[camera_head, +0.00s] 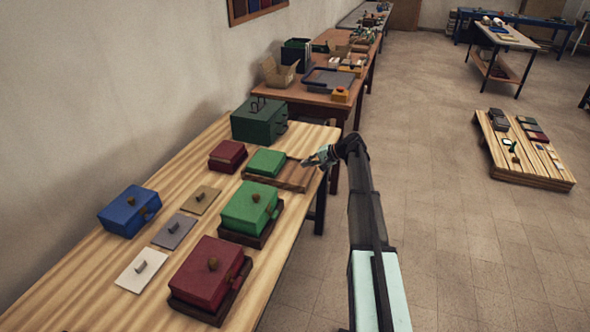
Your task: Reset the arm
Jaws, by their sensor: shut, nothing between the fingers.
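My gripper (316,159) is shut and empty at the right edge of the near wooden table (62,288). My arm reaches up to it from the lower right. The gripper is at the right end of a dark wooden board (294,173). From this angle I cannot tell whether it touches the board or hovers above it. A green box (266,162) lies at the board's left end, left of the gripper.
A dark green case (259,122) stands at the table's far end. A blue box (125,212), red box (206,275) and green knobbed box (248,208) stand nearer, with flat plates (141,270) between. Open floor (440,230) lies right; a low pallet (530,171) stands there.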

